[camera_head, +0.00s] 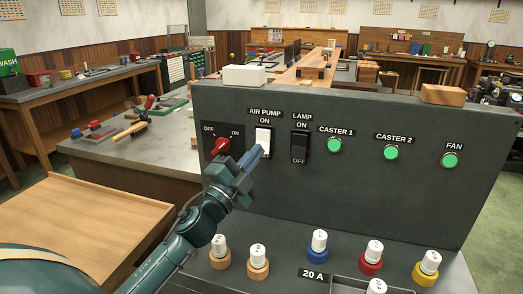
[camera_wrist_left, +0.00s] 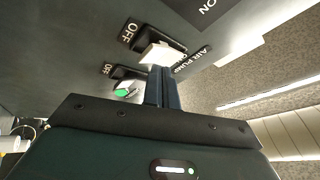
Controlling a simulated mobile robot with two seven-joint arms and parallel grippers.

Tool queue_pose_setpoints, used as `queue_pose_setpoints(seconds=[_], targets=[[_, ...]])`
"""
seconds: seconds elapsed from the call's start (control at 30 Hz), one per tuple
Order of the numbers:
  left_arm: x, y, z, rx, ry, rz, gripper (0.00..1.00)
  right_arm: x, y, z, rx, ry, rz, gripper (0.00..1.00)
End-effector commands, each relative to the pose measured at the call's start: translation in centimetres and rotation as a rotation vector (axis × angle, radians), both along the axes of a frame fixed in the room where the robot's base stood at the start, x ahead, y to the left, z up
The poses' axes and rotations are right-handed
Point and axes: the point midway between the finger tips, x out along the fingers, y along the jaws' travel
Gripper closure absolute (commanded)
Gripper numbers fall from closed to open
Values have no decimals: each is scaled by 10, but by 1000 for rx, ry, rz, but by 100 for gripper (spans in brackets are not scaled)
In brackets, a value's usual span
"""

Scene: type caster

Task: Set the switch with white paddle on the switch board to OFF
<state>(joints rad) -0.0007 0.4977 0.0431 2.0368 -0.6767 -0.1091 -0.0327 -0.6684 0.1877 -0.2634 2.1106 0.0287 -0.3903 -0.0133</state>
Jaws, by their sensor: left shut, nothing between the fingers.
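The switch board (camera_head: 345,195) is a dark grey panel. The white paddle (camera_head: 263,138) is on the switch labelled AIR PUMP, just below its ON mark. In the left wrist view the white paddle (camera_wrist_left: 156,54) lies toward the ON end, and the OFF mark shows at the other end. My left gripper (camera_head: 259,153) is shut and empty, its tips at the lower part of the paddle. In the left wrist view the fingertips (camera_wrist_left: 162,70) are right at the paddle; I cannot tell whether they touch. My right gripper is not in view.
Left of the paddle is a red rotary knob (camera_head: 220,147); right is the black LAMP switch (camera_head: 300,147). Green buttons CASTER 1 (camera_head: 334,146), CASTER 2 (camera_head: 391,153) and FAN (camera_head: 450,160) follow. Several capped fuses, one blue (camera_head: 317,246), stand below. A white block (camera_head: 244,75) sits on top.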

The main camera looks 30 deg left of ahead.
Motion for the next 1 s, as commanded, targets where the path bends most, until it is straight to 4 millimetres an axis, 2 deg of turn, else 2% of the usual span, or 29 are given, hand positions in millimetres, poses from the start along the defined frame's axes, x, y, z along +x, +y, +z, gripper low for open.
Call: queue_pose_setpoints(seconds=[1.0], targets=[[10, 2, -4, 0, 0, 0, 100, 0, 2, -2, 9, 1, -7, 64]])
